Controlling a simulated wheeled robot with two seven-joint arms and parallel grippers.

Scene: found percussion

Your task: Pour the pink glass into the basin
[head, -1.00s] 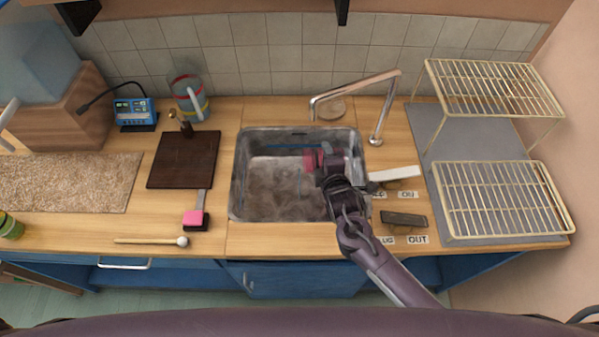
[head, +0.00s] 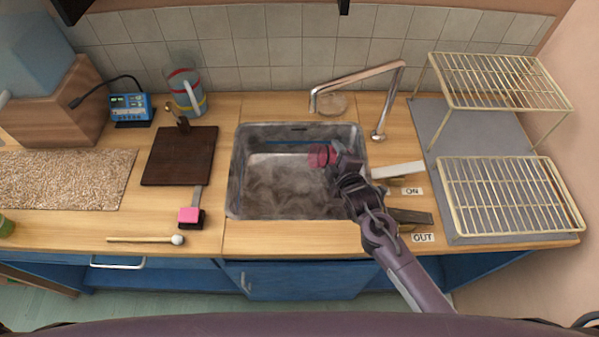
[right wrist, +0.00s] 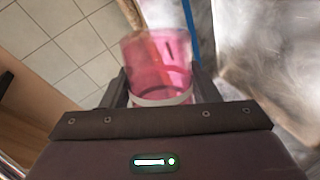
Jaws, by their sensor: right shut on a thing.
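The pink glass (head: 320,155) is held over the right part of the metal basin (head: 237,200). My right gripper (head: 336,156) is shut on it. In the right wrist view the pink glass (right wrist: 158,65) sits between the two fingers, with a pale band near its near end. The glass looks tilted, lying mostly sideways with its far end toward the left in the head view. I cannot tell whether anything is in it or flowing out. My left gripper is not in view.
A tap (head: 358,88) arches behind the basin. A wire rack (head: 510,195) stands at right, with a pale bar (head: 398,170) and a dark bar (head: 410,217) beside the basin. A dark board (head: 180,156), pink block (head: 189,215) and mallet (head: 145,240) lie at left.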

